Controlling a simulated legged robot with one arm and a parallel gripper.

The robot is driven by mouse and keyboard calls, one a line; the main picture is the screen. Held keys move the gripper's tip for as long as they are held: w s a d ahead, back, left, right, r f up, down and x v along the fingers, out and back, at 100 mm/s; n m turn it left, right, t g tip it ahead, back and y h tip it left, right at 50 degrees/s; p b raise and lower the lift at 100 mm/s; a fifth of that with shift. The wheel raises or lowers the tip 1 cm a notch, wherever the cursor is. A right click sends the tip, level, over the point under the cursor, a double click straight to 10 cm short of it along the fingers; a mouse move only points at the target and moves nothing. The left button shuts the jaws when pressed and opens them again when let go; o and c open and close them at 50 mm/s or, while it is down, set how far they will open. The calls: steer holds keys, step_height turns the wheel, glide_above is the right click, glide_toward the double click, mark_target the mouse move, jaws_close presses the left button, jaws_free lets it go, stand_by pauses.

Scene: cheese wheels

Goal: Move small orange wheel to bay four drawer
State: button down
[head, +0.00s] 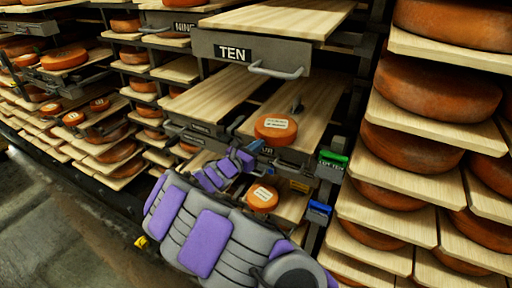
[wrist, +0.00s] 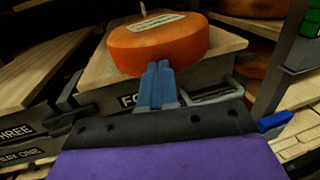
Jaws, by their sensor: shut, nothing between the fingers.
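A small orange wheel (head: 276,127) with a white label lies flat on the wooden board of a pulled-out drawer (head: 312,100). The drawer's front plate is partly hidden in the head view; its label begins "FO" (wrist: 128,100) in the wrist view and ends "UR" in the head view. The orange wheel (wrist: 160,48) fills the upper middle of the wrist view. My gripper (head: 256,146) has its blue fingers shut and empty, just in front of the wheel and drawer front. Its fingers (wrist: 158,75) overlap the wheel's lower edge; I cannot tell whether they touch.
Another small labelled orange wheel (head: 262,196) lies on a lower board beside my arm. A drawer marked TEN (head: 235,52) juts out above. Drawer THREE (wrist: 16,132) is at left. Large wheels on boards (head: 436,92) crowd the right. A metal handle (wrist: 215,94) is right of the fingers.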

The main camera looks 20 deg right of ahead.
steer(key=shift+d, duration=0.1)
steer(key=shift+p+x, duration=0.35)
steer(key=shift+x, duration=0.7)
